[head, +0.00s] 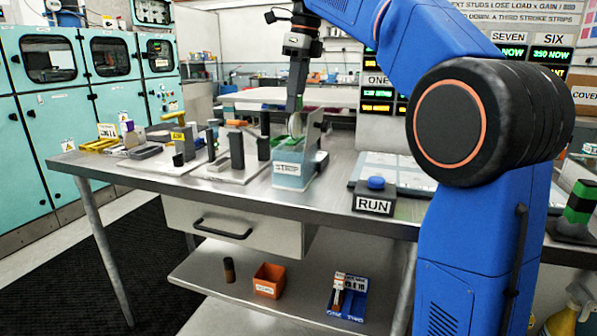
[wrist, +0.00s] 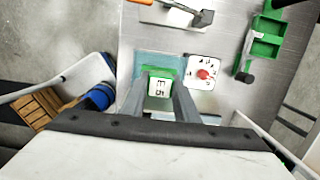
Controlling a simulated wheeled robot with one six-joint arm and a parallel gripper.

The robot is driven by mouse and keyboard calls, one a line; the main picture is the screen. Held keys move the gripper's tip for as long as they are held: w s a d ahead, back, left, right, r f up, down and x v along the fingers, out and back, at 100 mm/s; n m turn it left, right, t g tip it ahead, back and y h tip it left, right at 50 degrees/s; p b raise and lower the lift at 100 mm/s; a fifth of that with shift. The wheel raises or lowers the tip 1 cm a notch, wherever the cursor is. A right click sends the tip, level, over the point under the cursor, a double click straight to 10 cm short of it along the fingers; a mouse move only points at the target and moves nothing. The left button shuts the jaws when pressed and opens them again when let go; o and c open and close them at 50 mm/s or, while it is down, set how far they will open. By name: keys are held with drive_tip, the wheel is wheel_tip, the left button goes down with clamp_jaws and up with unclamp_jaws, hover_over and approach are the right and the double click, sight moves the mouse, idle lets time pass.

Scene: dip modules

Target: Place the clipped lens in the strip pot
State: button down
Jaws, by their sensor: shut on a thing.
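The strip pot (head: 292,182) is a pale blue-green, box-like vessel with a STRIP label, standing near the front edge of the steel bench. It also shows in the wrist view (wrist: 147,62) below my fingers. My gripper (head: 297,108) points down over the pot's mouth and is shut on the clipped lens. The lens (head: 296,125) shows as a pale disc at the pot's upper part. In the wrist view, a green clip with a white marked tag (wrist: 159,87) sits between my fingers (wrist: 160,98). I cannot tell how deep the lens is in the pot.
Left of the pot is a plate with dark upright posts (head: 237,150). A RUN box with a blue button (head: 375,184) stands to the right. The wrist view shows a dial with a red knob (wrist: 204,72) and a green holder (wrist: 264,46) beside the pot.

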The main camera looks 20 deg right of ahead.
sight(297, 126)
wheel_tip(297, 126, down, 10)
drive_tip(key=shift+r, duration=0.1)
idle(0.4)
drive_tip(key=c, duration=1.4)
unclamp_jaws()
drive_tip(key=r, duration=0.4)
drive_tip(key=d+r, duration=0.1)
drive_tip(key=r, duration=0.3)
drive_tip(key=s+r, duration=0.1)
drive_tip(key=r, duration=0.3)
drive_tip(key=shift+d, duration=0.25)
drive_tip(key=shift+f, duration=0.1)
